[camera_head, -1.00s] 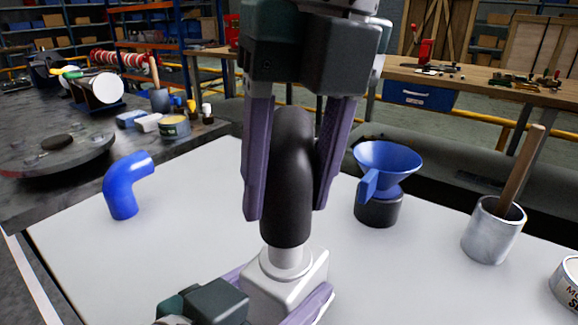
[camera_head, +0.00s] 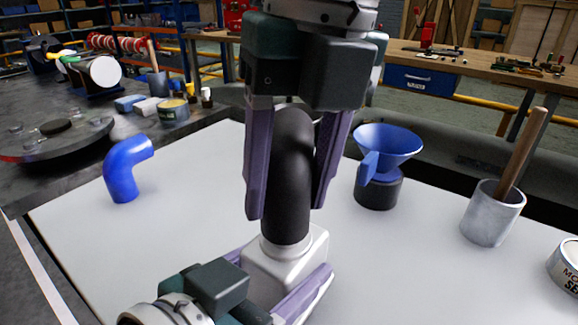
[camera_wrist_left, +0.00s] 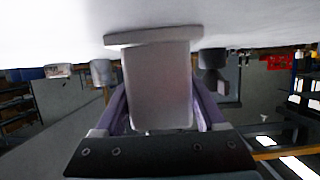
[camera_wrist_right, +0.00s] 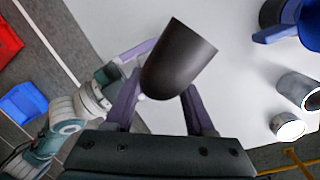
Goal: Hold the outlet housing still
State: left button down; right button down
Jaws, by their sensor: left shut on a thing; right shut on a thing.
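The outlet housing (camera_head: 268,268) is a pale grey block with a short upright neck, standing on the white table top. My left gripper (camera_head: 288,260) is shut on the block, one finger along each side. The block also fills the middle of the left wrist view (camera_wrist_left: 158,90). My right gripper (camera_head: 287,210) is shut on a black bent hose (camera_head: 288,185) and holds it upright over the neck. The hose's lower end meets the neck, and only a short band of neck shows below it. How far the neck reaches inside is hidden. The hose also shows in the right wrist view (camera_wrist_right: 180,60).
A blue elbow pipe (camera_head: 124,172) stands at left. A blue funnel (camera_head: 390,142) on a black base, a metal cup (camera_head: 490,222) with a wooden handle and a labelled tin (camera_head: 568,265) stand at right. The white table top (camera_head: 410,275) is clear in front.

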jog(key=shift+f, duration=0.5)
jog(key=shift+c, duration=0.8)
grip_release()
notch_tip(320, 180, up, 12)
jog(key=d, duration=0.1)
jog(key=shift+s+d, duration=0.15)
jog(key=shift+d, duration=0.2)
pick_arm(q)
grip_release()
